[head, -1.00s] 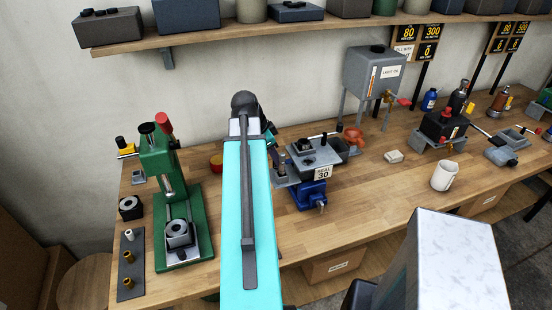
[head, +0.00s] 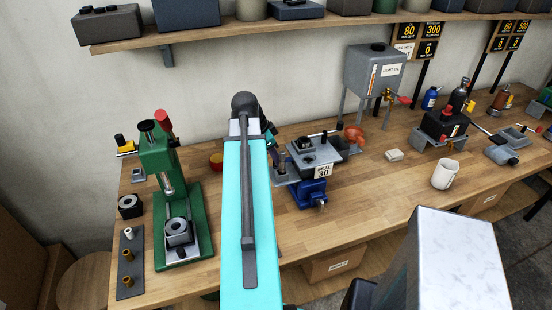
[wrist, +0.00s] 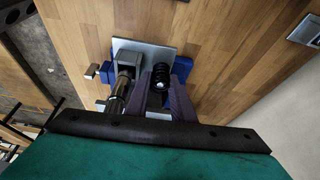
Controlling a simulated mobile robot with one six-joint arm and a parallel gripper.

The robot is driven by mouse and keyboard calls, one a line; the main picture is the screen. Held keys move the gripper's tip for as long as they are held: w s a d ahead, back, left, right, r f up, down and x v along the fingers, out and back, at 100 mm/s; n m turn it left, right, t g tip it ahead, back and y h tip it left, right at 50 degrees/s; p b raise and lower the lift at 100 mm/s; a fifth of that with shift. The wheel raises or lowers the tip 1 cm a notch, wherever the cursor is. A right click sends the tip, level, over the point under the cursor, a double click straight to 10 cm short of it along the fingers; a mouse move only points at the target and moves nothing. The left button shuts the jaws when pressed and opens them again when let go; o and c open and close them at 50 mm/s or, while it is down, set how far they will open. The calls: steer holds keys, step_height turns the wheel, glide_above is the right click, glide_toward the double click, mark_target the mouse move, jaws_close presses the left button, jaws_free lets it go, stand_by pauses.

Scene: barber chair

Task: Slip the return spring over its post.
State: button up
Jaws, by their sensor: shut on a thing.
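In the wrist view a black coil spring (wrist: 160,76) is between the purple fingers of my gripper (wrist: 161,82), which is shut on it. A small bright spot shows at the spring's near end. The spring is over a grey plate (wrist: 128,46) with blue clamp parts around it. A shiny metal cylinder (wrist: 121,92) stands left of my fingers. I cannot make out the spring's post, nor whether the spring is around it. In the head view my arm mostly hides my gripper (head: 270,142), at the left of the grey fixture (head: 309,158) on its blue vise (head: 308,193).
A green press (head: 160,180) stands left on the wooden bench (head: 345,215). A dark strip (head: 130,265) with small posts lies at the far left. Bench in front of the vise is clear.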

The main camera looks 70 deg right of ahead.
steer(key=shift+f, duration=0.15)
steer(key=o, duration=1.1)
steer(key=shift+r+p, duration=2.65)
steer(key=shift+r, duration=1.9)
steer(key=shift+w+f, duration=0.1)
steer(key=shift+w, duration=0.05)
